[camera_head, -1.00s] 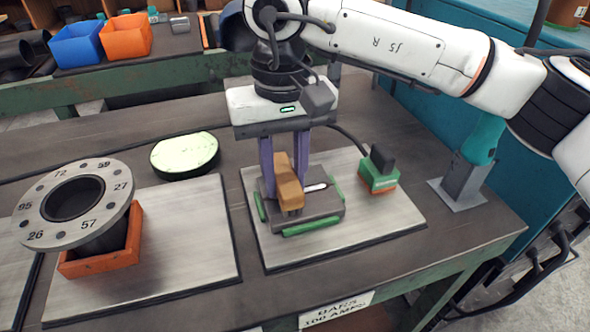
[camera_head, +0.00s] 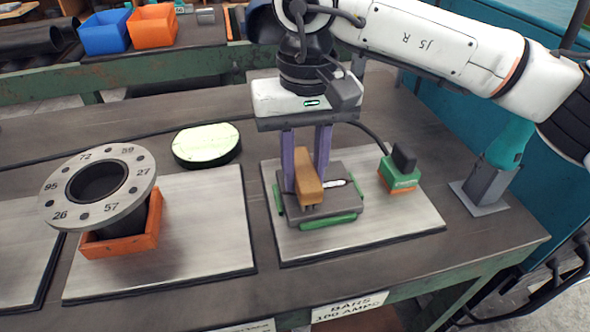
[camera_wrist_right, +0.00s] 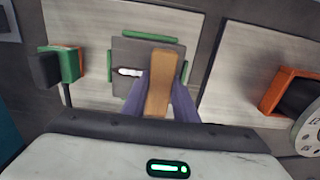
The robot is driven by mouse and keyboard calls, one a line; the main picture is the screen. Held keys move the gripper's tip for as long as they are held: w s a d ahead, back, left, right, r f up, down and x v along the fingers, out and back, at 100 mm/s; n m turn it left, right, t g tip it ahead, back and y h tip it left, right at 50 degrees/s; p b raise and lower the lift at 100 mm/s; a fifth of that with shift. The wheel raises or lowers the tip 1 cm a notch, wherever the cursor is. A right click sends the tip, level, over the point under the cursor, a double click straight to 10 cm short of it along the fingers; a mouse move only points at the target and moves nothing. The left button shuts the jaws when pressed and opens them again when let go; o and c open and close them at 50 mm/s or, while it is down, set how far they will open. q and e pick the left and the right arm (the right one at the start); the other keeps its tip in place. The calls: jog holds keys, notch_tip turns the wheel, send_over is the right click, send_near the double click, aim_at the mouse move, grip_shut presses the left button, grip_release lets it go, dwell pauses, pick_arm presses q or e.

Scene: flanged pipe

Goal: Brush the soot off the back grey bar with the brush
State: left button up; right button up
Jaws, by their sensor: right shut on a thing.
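My right gripper (camera_head: 306,190) has its two purple fingers pointing down, shut on a brown wooden block that looks like the brush (camera_head: 308,180). It also shows between the fingers in the right wrist view (camera_wrist_right: 161,82). The brush is over a square grey block (camera_head: 350,205) with green bars along its edges, such as the front green bar (camera_head: 321,221). I cannot tell whether the brush touches the block. The back edge, where the back grey bar would be, is hidden by the gripper, and I see no soot clearly. My left gripper is not in view.
The grey block sits on a pale plate (camera_head: 400,222). A green and orange tool (camera_head: 400,180) is to its right. A flanged pipe (camera_head: 100,190) leans in an orange tray (camera_head: 125,243) at left. A round pale-topped disc (camera_head: 207,143) lies behind. A grey-and-teal stand (camera_head: 489,185) is far right.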

jog(key=shift+w+d+r, duration=0.1)
jog(key=shift+w+d, duration=0.05)
jog(key=shift+d, duration=0.5)
jog(key=shift+w+d, duration=0.1)
jog(key=shift+d, duration=0.5)
jog(key=shift+w+d+f+b, duration=0.1)
jog(key=shift+w+d+b, duration=0.15)
jog(key=shift+d, duration=0.9)
jog(key=shift+w+d+f+b, duration=0.15)
jog(key=shift+d+b, duration=0.1)
jog(key=shift+d, duration=0.9)
jog(key=shift+s+a+r+p, duration=0.1)
jog(key=shift+s+a+p, duration=0.05)
jog(key=shift+a, duration=0.65)
jog(key=shift+s+a+r+p, duration=0.1)
jog(key=shift+a+p, duration=0.05)
jog(key=shift+a, duration=0.65)
jog(key=shift+s+a+r+p, duration=0.1)
jog(key=shift+s+a+p, duration=0.05)
jog(key=shift+a, duration=0.65)
jog(key=shift+s+a+f, duration=0.1)
jog(key=shift+s+a, duration=0.05)
jog(key=shift+a, duration=0.6)
jog(key=shift+s+a+f, duration=0.1)
jog(key=shift+s+a, duration=0.1)
jog(key=shift+a, duration=0.55)
jog(key=shift+s+a+f, duration=0.1)
jog(key=shift+s+a, duration=0.05)
jog(key=shift+a, duration=0.6)
